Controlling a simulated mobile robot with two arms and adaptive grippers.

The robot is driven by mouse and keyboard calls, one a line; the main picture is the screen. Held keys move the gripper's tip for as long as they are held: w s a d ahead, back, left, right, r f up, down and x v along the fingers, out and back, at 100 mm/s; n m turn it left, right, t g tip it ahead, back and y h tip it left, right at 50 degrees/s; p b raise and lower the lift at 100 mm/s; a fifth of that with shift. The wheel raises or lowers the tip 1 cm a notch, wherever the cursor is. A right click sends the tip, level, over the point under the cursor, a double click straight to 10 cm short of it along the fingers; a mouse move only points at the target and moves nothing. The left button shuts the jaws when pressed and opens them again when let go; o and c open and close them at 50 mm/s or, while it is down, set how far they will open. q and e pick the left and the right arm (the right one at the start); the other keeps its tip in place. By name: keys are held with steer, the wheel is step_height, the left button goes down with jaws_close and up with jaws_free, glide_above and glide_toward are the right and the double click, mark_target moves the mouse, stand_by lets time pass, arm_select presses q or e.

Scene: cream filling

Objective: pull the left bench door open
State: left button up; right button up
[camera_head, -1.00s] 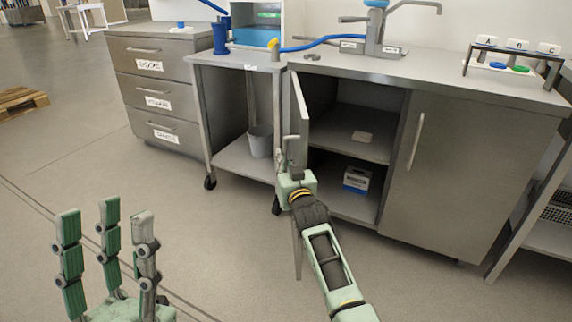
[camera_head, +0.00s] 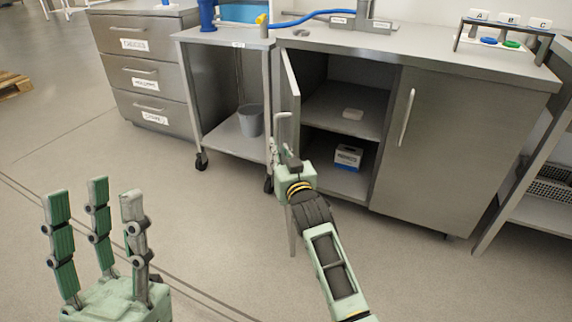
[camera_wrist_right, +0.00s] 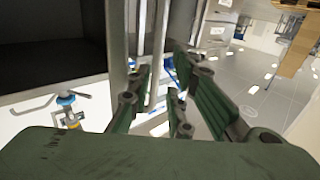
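The left bench door (camera_head: 290,84) is partly open and seen almost edge-on, standing out from the bench. Its bar handle (camera_head: 283,122) is on its outer face. My right gripper (camera_head: 284,158) is at the handle; its wrist and arm hide part of the door. In the right wrist view its fingers (camera_wrist_right: 160,85) are spread, with the pale upright handle bar (camera_wrist_right: 160,45) beyond and between their tips. Contact is unclear. My left gripper (camera_head: 98,195) is open and empty at lower left, fingers up, over bare floor.
The right bench door (camera_head: 450,150) is shut. The open cupboard shows a shelf and a blue-white box (camera_head: 347,157). A wheeled cart (camera_head: 225,142) with a grey bucket (camera_head: 250,120) stands close left of the open door. The floor in front is free.

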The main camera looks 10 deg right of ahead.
steer(key=s, duration=0.5)
steer(key=shift+s+d, duration=0.35)
steer(key=shift+d, duration=0.05)
